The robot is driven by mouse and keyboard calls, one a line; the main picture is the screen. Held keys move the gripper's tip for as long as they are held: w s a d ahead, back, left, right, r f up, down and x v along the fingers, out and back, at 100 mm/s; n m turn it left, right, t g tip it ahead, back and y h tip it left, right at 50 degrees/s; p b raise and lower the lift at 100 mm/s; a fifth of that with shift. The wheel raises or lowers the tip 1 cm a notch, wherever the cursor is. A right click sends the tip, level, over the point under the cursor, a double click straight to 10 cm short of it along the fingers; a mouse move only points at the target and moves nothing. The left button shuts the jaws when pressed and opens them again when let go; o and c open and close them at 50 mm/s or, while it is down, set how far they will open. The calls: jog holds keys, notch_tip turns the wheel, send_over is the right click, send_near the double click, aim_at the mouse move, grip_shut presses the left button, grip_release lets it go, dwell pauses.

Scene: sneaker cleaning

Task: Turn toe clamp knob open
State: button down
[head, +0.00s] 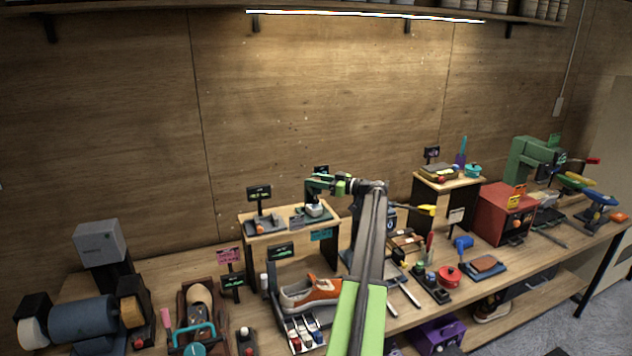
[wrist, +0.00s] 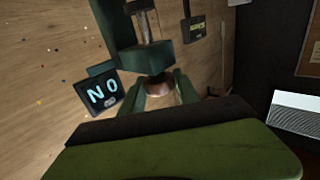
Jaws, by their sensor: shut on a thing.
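A small dark green clamp press (head: 311,188) stands on the low wooden riser in the middle of the bench in the head view. In the wrist view its dark green body (wrist: 150,58) fills the upper middle, with a brown copper-coloured knob (wrist: 158,86) below it. My gripper (head: 341,187) is at the clamp's right side, reached from the front by my arm. In the wrist view my gripper (wrist: 160,92) has its green fingers on either side of the knob and is shut on it. The knob's lower part is hidden by my gripper.
A dark sign (wrist: 103,93) reading "NO" is left of the knob; another small sign (wrist: 195,28) is behind. An orange sneaker (head: 312,293) lies below the riser (head: 283,234). A red box (head: 503,213) and tools crowd the bench right.

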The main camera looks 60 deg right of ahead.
dwell(0.3)
jog(key=c, duration=0.9)
grip_release()
jog(key=s+d, duration=0.3)
jog(key=s, duration=1.4)
jog(key=shift+s, duration=0.1)
